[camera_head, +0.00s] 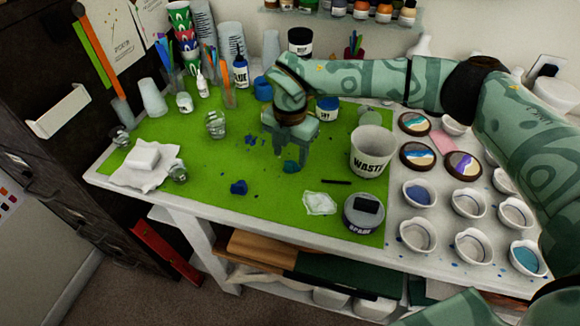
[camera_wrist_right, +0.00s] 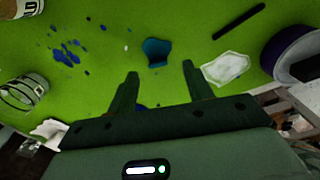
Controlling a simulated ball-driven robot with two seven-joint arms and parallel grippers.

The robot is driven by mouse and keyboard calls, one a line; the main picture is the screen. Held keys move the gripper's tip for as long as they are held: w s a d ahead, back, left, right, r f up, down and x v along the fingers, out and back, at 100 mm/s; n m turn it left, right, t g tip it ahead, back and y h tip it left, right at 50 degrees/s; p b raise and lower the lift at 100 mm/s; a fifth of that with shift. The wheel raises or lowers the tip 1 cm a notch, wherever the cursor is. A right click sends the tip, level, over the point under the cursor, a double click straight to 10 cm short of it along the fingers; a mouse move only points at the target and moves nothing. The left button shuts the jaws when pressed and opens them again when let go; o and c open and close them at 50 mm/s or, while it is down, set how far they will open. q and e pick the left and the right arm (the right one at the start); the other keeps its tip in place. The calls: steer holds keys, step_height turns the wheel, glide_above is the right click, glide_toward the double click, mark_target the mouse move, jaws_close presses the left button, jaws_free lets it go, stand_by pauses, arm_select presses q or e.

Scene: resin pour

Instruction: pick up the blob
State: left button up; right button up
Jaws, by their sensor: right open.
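A teal blob (camera_head: 291,167) lies on the green mat (camera_head: 215,165), just below my right gripper in the head view. In the right wrist view the teal blob (camera_wrist_right: 157,52) shows beyond the fingertips, roughly between the lines of the two fingers. A darker blue blob (camera_head: 238,187) lies on the mat to the left and nearer the front edge. In the wrist view a bit of dark blue (camera_wrist_right: 141,106) shows between the fingers, mostly hidden. My right gripper (camera_head: 290,155) is open and empty, pointing down over the mat. My left gripper is out of view.
The waste cup (camera_head: 370,152) stands to the right of the gripper. A crumpled white piece (camera_head: 320,203), a black stick (camera_head: 336,182) and a grey jar (camera_head: 364,213) are nearby. Blue splatters (camera_wrist_right: 67,53) dot the mat. Small bowls (camera_head: 470,203) fill the right side.

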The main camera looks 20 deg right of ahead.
mark_target(289, 163)
step_height(289, 163, down, 4)
steer(key=shift+w+f+b, duration=0.1)
steer(key=shift+w+b, duration=0.05)
steer(key=shift+b, duration=0.25)
jaws_close()
steer(key=shift+r, duration=0.2)
steer(key=shift+r, duration=0.55)
steer(key=s+a+r+p, duration=0.2)
steer(key=s+r+p, duration=0.2)
steer(key=s+r, duration=0.9)
steer(key=shift+w+d+r+p, duration=0.1)
steer(key=shift+d+r+p, duration=0.1)
steer(key=shift+r+p, duration=0.4)
steer(key=shift+w+d+r+p, duration=0.1)
steer(key=shift+d+r+p, duration=0.2)
steer(key=shift+r, duration=0.4)
steer(key=shift+d+r+p, duration=0.1)
steer(key=shift+r+p, duration=0.45)
steer(key=shift+r, duration=0.1)
